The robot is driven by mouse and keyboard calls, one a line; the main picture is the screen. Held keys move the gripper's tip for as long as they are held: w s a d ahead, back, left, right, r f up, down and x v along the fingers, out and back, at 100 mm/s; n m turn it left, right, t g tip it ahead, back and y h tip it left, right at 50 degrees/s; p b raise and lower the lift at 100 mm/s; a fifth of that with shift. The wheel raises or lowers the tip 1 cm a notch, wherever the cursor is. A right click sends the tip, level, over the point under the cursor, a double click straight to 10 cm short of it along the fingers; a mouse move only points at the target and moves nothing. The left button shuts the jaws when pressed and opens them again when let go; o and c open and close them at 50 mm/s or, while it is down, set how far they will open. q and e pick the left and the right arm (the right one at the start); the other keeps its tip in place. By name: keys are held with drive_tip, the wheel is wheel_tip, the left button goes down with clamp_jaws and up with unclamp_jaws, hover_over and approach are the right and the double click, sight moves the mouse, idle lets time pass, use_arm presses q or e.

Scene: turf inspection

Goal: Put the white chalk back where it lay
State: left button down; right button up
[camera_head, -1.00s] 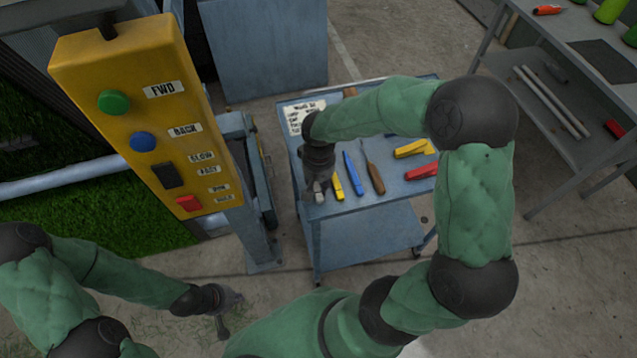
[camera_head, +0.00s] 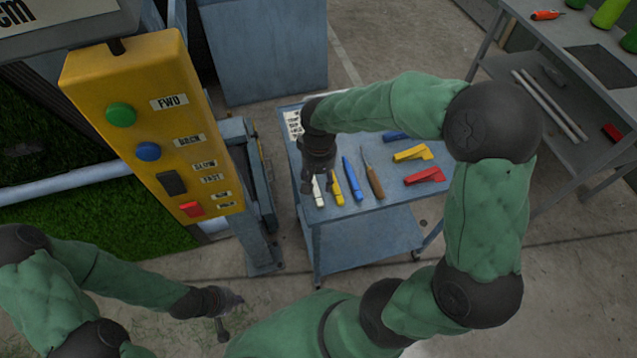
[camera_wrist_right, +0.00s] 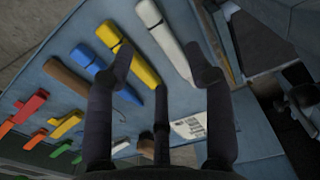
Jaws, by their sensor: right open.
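The white chalk (camera_head: 318,191) lies on the top of the blue cart (camera_head: 385,205), leftmost in a row beside a yellow marker (camera_head: 337,190). In the right wrist view the white chalk (camera_wrist_right: 166,40) runs lengthwise near the open fingers. My right gripper (camera_head: 317,182) is open, close above the chalk's far end; it hides part of the chalk in the head view. The fingers of the right gripper (camera_wrist_right: 163,68) show apart with nothing between them. My left gripper (camera_head: 231,314) hangs empty over the floor at lower left, its fingers apart.
A blue marker (camera_head: 353,180) and a brown-handled tool (camera_head: 373,178) lie right of the yellow marker. Yellow (camera_head: 412,153) and red (camera_head: 424,175) pieces lie further right. A yellow button panel (camera_head: 155,125) stands left of the cart. A grey shelf (camera_head: 560,90) stands at right.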

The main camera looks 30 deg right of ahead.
sight(319, 191)
wheel_tip(319, 191, up, 6)
drive_tip(key=p, duration=0.1)
idle(0.7)
